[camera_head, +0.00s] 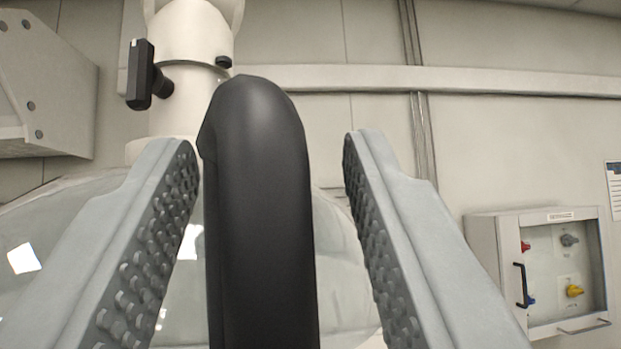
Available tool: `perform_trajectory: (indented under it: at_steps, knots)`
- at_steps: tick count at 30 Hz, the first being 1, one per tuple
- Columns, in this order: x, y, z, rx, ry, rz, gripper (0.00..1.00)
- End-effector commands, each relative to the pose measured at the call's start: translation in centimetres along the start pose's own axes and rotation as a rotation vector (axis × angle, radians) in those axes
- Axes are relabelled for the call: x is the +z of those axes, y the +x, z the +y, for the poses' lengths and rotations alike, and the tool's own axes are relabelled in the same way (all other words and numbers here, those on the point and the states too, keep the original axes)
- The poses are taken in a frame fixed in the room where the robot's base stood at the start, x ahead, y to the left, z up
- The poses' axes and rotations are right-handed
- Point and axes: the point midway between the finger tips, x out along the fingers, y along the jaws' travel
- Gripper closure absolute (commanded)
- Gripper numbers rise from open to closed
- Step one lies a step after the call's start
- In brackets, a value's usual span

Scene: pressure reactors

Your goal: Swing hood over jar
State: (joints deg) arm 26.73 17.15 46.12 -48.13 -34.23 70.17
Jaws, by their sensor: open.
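My gripper (271,150) is open, with its two grey, studded fingers on either side of a thick black handle (258,200). The handle stands upright between the fingers with a rounded top. A gap shows on the right; on the left the finger's tip is very close to the handle, and I cannot tell whether they touch. Behind it is a clear, rounded glass dome (75,215), which may be the hood or the jar; I cannot tell which. A white column (185,95) with a black knob (140,75) rises above the dome. The handle's lower end is out of view.
A pale bracket with bolts (40,90) juts in at the upper left. A wall box (545,265) with a clear front and coloured valves hangs at the lower right. A horizontal rail (500,80) and a vertical pipe run along the back wall.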

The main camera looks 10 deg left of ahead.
Motion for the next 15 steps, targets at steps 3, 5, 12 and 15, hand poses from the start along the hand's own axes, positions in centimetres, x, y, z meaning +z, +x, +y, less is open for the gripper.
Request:
perform_trajectory:
  at_steps: [3, 5, 12, 15]
  knots:
    - [0.00, 0.00, -0.01, 0.000, 0.000, 0.000, 0.59]
    - [0.00, 0.00, -0.01, 0.000, 0.000, 0.000, 0.59]
    - [-0.06, -0.30, -0.01, 0.000, 0.000, 0.000, 0.59]
    - [-0.01, -0.98, 0.06, 0.001, 0.000, -0.002, 0.59]
